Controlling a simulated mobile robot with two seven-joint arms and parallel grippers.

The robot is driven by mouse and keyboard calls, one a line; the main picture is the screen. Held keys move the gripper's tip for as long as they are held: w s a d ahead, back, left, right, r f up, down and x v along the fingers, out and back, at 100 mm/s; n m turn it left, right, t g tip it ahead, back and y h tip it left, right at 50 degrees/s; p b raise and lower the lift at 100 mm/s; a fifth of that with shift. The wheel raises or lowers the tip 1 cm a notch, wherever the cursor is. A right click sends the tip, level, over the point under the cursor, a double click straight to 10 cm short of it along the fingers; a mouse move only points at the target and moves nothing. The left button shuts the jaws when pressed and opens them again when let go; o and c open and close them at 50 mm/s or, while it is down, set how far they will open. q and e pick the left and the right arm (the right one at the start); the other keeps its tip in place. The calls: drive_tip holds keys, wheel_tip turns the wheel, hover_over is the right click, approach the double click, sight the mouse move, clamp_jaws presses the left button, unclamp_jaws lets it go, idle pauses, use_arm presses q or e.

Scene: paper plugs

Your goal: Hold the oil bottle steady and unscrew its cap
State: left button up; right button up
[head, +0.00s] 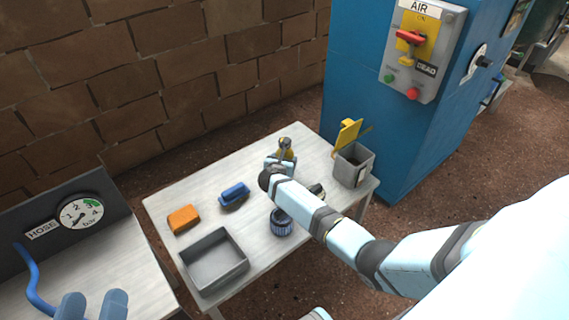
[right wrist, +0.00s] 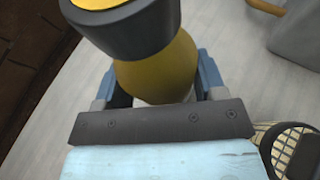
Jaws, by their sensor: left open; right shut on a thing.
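The oil bottle (head: 287,153) is yellow and stands near the back of the light table, partly hidden by my right gripper (head: 279,161). In the right wrist view the yellow bottle body (right wrist: 160,75) sits between the two blue fingers of my right gripper (right wrist: 157,88), which is shut on it. A dark grey round part with a yellow top (right wrist: 125,28) is at the bottle's upper end; I cannot tell how much of it is the cap. My left gripper (head: 93,305) is open and empty at the bottom left, far from the bottle.
On the table (head: 165,204) are an orange block (head: 184,219), a blue object (head: 234,195), an empty grey tray (head: 241,266), a dark blue ribbed round thing (head: 281,222) and a grey bin (head: 353,171) with yellow items. A blue cabinet (head: 375,135) stands behind.

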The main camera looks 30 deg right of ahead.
use_arm(q)
drive_tip(key=shift+r, duration=0.1)
use_arm(e)
drive_tip(key=shift+r, duration=0.15)
use_arm(q)
wheel_tip(320, 180, up, 5)
drive_tip(key=t+p, duration=0.2)
drive_tip(key=p, duration=0.2)
use_arm(e)
wheel_tip(320, 180, up, 7)
drive_tip(key=shift+f, duration=0.15)
use_arm(q)
drive_tip(key=s+a+f+g+y+p, duration=0.1)
drive_tip(key=a+f+g+y+p, duration=0.3)
drive_tip(key=f, duration=0.7)
drive_tip(key=shift+s+a+n+g+p, duration=0.3)
drive_tip(key=shift+n+g+p, duration=0.1)
drive_tip(key=shift+g+p, duration=0.2)
use_arm(e)
wheel_tip(320, 180, up, 13)
drive_tip(key=shift+o, duration=0.7)
use_arm(q)
drive_tip(key=shift+w, duration=0.1)
use_arm(e)
drive_tip(key=c, duration=0.5)
